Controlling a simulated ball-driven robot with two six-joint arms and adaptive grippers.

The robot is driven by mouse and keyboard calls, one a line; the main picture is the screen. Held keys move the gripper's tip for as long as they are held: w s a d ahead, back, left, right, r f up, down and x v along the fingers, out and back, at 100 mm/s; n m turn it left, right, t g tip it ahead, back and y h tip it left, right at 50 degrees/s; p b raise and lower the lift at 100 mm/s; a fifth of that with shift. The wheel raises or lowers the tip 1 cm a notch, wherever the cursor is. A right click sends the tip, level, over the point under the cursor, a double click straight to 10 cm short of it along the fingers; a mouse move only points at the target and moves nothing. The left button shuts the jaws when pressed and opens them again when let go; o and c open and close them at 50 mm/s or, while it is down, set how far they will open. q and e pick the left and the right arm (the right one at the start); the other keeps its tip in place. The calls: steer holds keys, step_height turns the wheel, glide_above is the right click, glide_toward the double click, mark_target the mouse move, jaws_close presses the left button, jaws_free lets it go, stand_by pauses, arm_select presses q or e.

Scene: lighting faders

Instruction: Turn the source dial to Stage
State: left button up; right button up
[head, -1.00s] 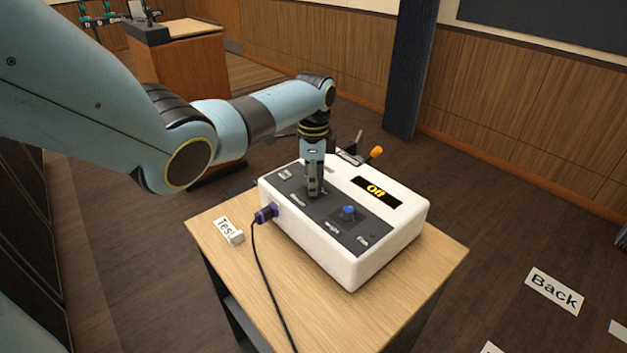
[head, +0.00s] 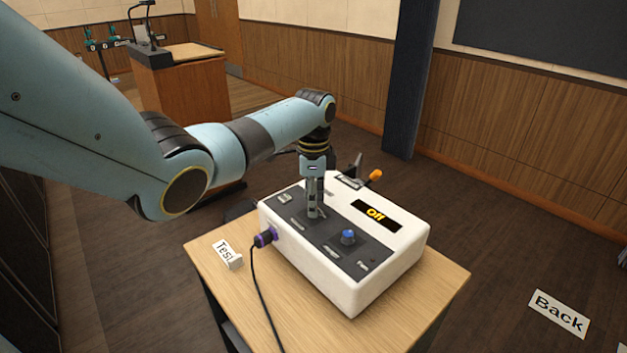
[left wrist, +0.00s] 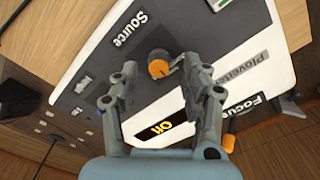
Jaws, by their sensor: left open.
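The white control box (head: 390,255) has a dark panel and a display reading "Off" (head: 376,215). My left gripper (head: 316,214) points down over the panel, open. In the left wrist view, a round dark dial with an orange cap (left wrist: 158,67) shows between its fingertips, near the "Source" label (left wrist: 130,28). I cannot tell whether the fingers touch it. In the head view the gripper hides this dial. A blue-capped dial (head: 348,237) stands on the panel to the right of the gripper. My right gripper is not in view.
The box stands on a wooden table (head: 420,300). A purple plug with a black cable (head: 265,237) is at its left side, near a "Test" card (head: 226,254). An orange-tipped lever (head: 375,176) rises at the back. A "Back" card (head: 559,313) lies right.

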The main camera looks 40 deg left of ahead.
arm_select(q)
step_height(320, 180, up, 10)
steer(key=shift+r, duration=0.15)
steer(key=shift+s, duration=0.1)
stand_by(0.6)
